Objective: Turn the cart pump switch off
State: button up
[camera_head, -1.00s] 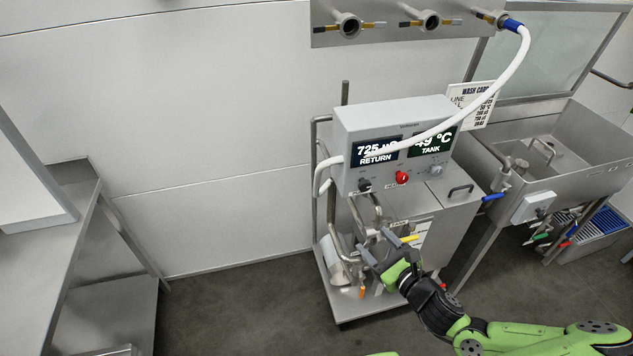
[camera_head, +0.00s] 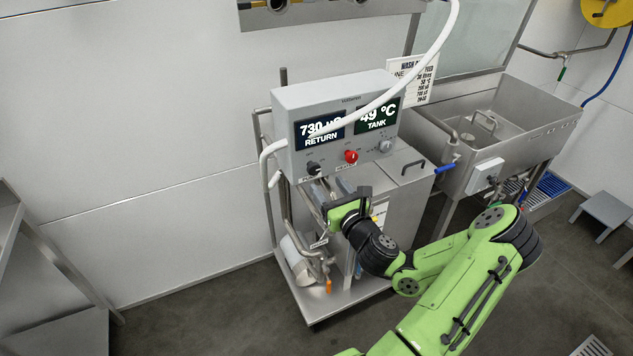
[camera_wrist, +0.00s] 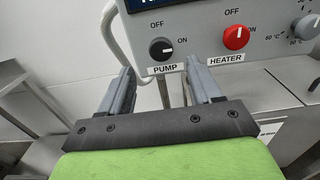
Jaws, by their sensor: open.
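The cart's grey control box (camera_head: 290,104) carries a black pump knob (camera_head: 313,168) at its lower left, which also shows in the wrist view (camera_wrist: 160,49). The labels read OFF above the knob, ON to its right and PUMP below. The knob's white mark points toward ON. My gripper (camera_head: 322,188) is open and empty, just below and in front of the box. In the wrist view its two fingers (camera_wrist: 158,75) reach up toward the panel, with the knob above and between their tips. I see no contact with the knob.
A red heater knob (camera_head: 351,156) sits to the right of the pump knob, and a grey temperature dial (camera_head: 386,146) further right. A white hose (camera_head: 432,62) crosses the displays. A steel sink (camera_head: 520,125) stands to the right, and a steel table (camera_head: 50,270) at left.

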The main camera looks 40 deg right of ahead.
aim_at(315, 170)
jog(key=p+x, duration=0.1)
jog(key=x, duration=0.6)
jog(key=shift+w+d, duration=0.15)
jog(key=shift+w, duration=0.1)
jog(key=shift+c, duration=0.3)
jog(key=c, duration=1)
